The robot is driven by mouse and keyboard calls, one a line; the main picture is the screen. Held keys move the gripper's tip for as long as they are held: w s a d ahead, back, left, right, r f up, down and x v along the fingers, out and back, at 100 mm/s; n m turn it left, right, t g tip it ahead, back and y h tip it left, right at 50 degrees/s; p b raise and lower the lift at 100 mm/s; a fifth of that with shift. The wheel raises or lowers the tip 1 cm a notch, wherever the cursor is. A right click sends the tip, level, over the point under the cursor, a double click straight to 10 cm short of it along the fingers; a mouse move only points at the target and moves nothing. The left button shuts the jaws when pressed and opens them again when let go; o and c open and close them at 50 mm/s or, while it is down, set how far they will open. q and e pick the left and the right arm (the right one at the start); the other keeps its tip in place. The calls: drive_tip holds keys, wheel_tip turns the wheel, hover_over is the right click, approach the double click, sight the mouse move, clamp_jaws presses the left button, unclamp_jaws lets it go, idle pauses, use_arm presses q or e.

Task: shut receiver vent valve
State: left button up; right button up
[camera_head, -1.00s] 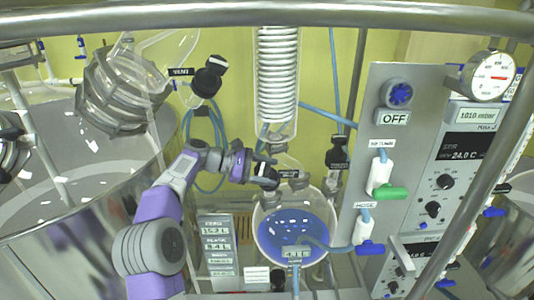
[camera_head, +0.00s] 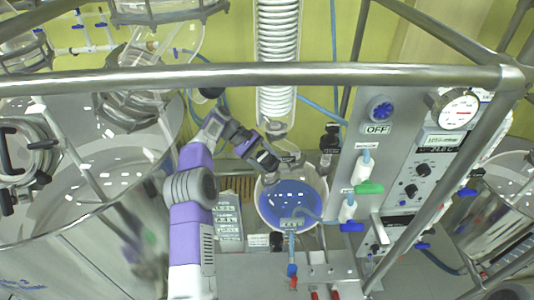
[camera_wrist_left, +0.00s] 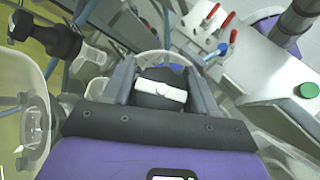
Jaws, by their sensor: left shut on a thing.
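A round glass receiver (camera_head: 262,207) holding blue liquid hangs under the glass coil. My left gripper (camera_head: 266,161) reaches its upper left side, by the neck, from the left. In the left wrist view the gripper (camera_wrist_left: 161,88) is shut on a black valve knob (camera_wrist_left: 158,101) with a white bar (camera_wrist_left: 160,91) across its face. The white bar lies roughly crosswise between the two fingers. The knob is mostly hidden by the gripper in the head view, and its label is too small to read. My right gripper is not in view.
A glass coil condenser (camera_head: 277,60) stands above the receiver. Another black valve (camera_head: 330,137) is to its right, beside the control panel (camera_head: 350,120) with green and blue handles. A metal rail (camera_head: 270,77) crosses in front. A large steel vessel (camera_head: 90,230) fills the left.

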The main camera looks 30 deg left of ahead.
use_arm(q)
drive_tip(key=shift+f+m+g+y, duration=0.1)
drive_tip(key=shift+m+g+y, duration=0.3)
drive_tip(key=shift+m+g, duration=0.25)
drive_tip(key=o, duration=1)
drive_tip(key=shift+c, duration=0.2)
